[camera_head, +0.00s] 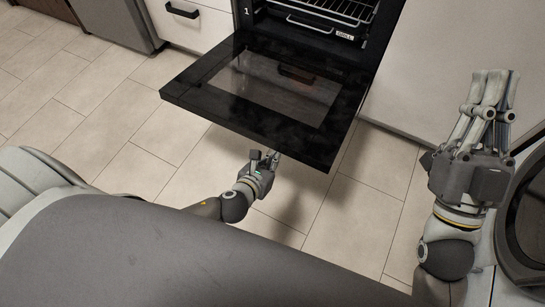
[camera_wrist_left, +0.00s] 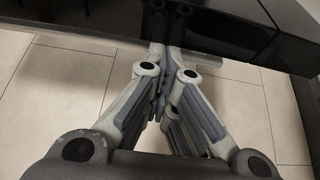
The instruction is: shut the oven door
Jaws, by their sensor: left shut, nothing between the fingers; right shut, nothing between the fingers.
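The black oven door (camera_head: 195,90) with its glass window hangs open, folded down towards me from the oven (camera_head: 320,32). My left gripper (camera_head: 272,156) is shut and empty, low at the door's near edge, with its fingertips partly hidden under that edge. In the left wrist view the closed fingertips (camera_wrist_left: 158,52) point at the dark door (camera_wrist_left: 225,30); I cannot tell whether they touch it. My right gripper (camera_head: 493,82) is shut and empty, raised at the right, well apart from the door.
Wire racks (camera_head: 340,10) show inside the oven. A white drawer with a dark handle (camera_head: 182,11) is left of the oven, and a grey appliance (camera_head: 118,20) stands further left. A pale cabinet front (camera_head: 440,60) is at the right. The tiled floor (camera_head: 120,120) is clear around the door.

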